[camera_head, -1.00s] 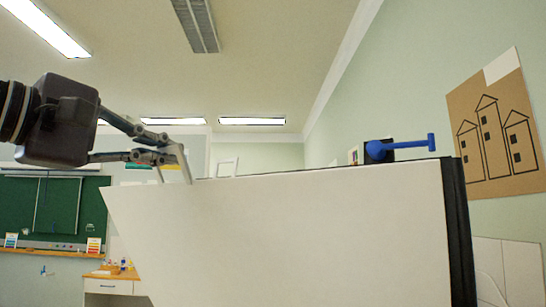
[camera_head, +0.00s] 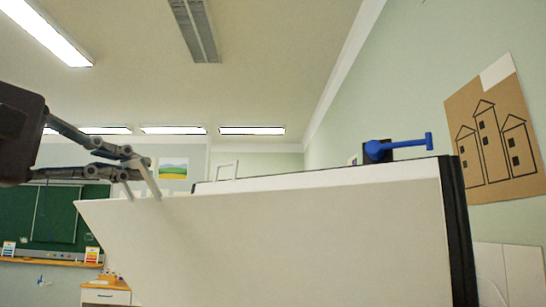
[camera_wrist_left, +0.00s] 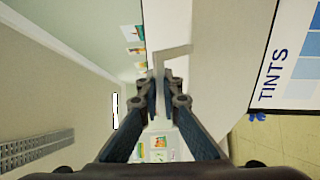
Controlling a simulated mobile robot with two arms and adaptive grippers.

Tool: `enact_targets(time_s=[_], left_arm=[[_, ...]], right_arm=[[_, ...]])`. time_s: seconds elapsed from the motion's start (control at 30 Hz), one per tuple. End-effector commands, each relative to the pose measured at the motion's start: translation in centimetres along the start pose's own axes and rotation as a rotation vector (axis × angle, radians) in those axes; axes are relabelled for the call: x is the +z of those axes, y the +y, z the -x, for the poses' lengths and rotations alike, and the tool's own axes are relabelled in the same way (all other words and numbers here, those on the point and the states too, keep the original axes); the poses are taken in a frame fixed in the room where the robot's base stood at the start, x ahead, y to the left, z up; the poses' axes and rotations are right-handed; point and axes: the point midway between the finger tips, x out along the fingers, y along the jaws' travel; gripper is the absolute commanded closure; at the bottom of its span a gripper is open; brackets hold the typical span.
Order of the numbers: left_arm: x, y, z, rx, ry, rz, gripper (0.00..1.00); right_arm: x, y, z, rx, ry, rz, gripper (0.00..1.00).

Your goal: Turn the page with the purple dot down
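A large white page (camera_head: 290,240) fills the lower middle of the head view, with its upper left corner slanting out to the left. My left gripper (camera_head: 146,184) comes in from the left, and its fingertips are at the page's top edge near that corner. In the left wrist view, the fingers of the left gripper (camera_wrist_left: 159,95) are close together with a thin pale strip between them. A sheet printed TINTS with blue squares (camera_wrist_left: 298,70) shows on the right there. No purple dot is visible. My right gripper is not in view.
A dark board edge (camera_head: 458,230) runs down the page's right side. A blue knob with a lever (camera_head: 400,146) stands at its upper right. A thin pale bracket (camera_head: 228,163) rises behind the page's top. A green chalkboard (camera_head: 45,215) is far behind on the left.

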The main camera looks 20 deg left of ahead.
Motion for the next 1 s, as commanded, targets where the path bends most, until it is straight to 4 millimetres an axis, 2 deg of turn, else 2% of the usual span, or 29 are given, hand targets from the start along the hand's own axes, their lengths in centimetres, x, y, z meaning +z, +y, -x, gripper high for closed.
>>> enact_targets(time_s=[0.23,1.0], left_arm=[[-0.1,-0.8,0.2,-0.008,0.001,0.001,1.0],[-0.1,-5.9,5.0,-0.009,0.001,0.001,1.0]], right_arm=[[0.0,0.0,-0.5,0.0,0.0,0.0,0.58],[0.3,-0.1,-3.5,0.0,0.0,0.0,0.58]])
